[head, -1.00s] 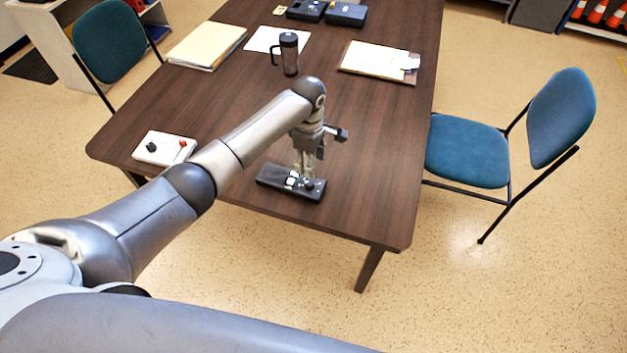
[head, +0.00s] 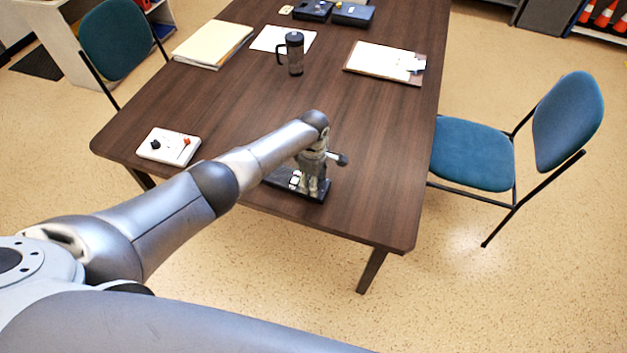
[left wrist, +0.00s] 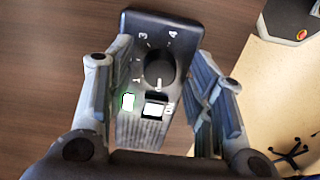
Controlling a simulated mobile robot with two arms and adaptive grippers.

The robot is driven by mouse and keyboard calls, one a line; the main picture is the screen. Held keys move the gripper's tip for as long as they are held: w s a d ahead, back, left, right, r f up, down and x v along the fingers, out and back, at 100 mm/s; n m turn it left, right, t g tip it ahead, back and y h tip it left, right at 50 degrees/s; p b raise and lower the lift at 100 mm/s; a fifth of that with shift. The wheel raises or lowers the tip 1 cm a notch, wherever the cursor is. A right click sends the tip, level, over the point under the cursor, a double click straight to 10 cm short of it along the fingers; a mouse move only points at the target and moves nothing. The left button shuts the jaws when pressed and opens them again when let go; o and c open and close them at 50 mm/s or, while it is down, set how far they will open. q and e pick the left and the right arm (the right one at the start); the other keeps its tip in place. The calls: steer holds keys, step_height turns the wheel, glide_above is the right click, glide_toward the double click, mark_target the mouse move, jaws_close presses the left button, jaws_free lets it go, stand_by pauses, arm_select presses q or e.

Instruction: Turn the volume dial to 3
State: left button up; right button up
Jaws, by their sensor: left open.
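The black device (head: 281,178) lies near the front edge of the brown table, partly hidden by my left arm. In the left wrist view, its round black dial (left wrist: 158,69) has printed numbers around it; 3 and 4 are readable above it. A white mark shows on the dial's lower side, away from the 3. Below the dial are a green-edged white key and a white window. My left gripper (head: 313,192) points down over the device. In the left wrist view its open fingers (left wrist: 158,92) stand either side of the dial; contact is not visible. My right gripper is out of view.
A white box (head: 160,156) with a black knob and a red switch sits left on the table (head: 360,140). A dark mug (head: 295,55), papers and a clipboard (head: 352,62) lie farther back. A blue chair (head: 470,152) stands at the right.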

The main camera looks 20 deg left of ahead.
arm_select(q)
steer(key=shift+f, duration=0.1)
steer(key=shift+c, duration=0.2)
steer(key=c, duration=1)
